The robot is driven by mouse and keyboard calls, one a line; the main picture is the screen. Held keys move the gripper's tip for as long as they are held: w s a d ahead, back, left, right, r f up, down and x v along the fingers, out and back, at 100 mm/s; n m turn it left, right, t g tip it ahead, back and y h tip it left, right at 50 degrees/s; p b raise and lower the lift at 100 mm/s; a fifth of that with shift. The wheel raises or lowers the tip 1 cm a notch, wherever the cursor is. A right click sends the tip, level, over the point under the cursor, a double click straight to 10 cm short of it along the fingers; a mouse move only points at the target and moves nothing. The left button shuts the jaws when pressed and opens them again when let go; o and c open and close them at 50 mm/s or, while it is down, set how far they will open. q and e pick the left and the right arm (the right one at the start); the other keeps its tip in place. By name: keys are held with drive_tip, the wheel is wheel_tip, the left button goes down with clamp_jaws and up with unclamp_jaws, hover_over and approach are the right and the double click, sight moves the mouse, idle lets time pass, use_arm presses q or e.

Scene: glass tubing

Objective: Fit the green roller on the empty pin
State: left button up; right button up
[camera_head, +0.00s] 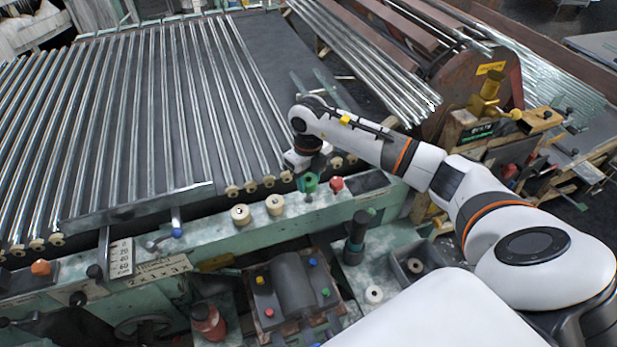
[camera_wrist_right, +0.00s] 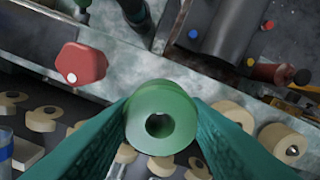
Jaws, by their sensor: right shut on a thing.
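The green roller (camera_head: 309,182) is in the jaws of my right gripper (camera_head: 307,174), over the green machine rail, between two cream rollers and a red knob. In the right wrist view the green roller (camera_wrist_right: 160,117) sits between the two green fingers (camera_wrist_right: 160,125), its bore facing the camera and dark inside. The empty pin cannot be made out clearly; a small dark spot shows on the rail just below the roller in the head view. I cannot tell whether the roller touches the rail or a pin. My left gripper is not in view.
Two cream rollers (camera_head: 240,214) stand on the rail to the left. The red knob (camera_head: 336,184) is close on the right. Several glass tubes (camera_head: 150,110) lie behind, with a row of small cream wheels at their ends. A dark green upright handle (camera_head: 357,235) stands in front.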

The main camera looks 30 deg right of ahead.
sight(309, 190)
drive_tip(key=shift+f+b, duration=2)
drive_tip(key=shift+f, duration=0.4)
drive_tip(key=o, duration=1)
drive_tip(key=shift+o, duration=0.2)
wheel_tip(309, 190, up, 12)
drive_tip(key=b, duration=0.2)
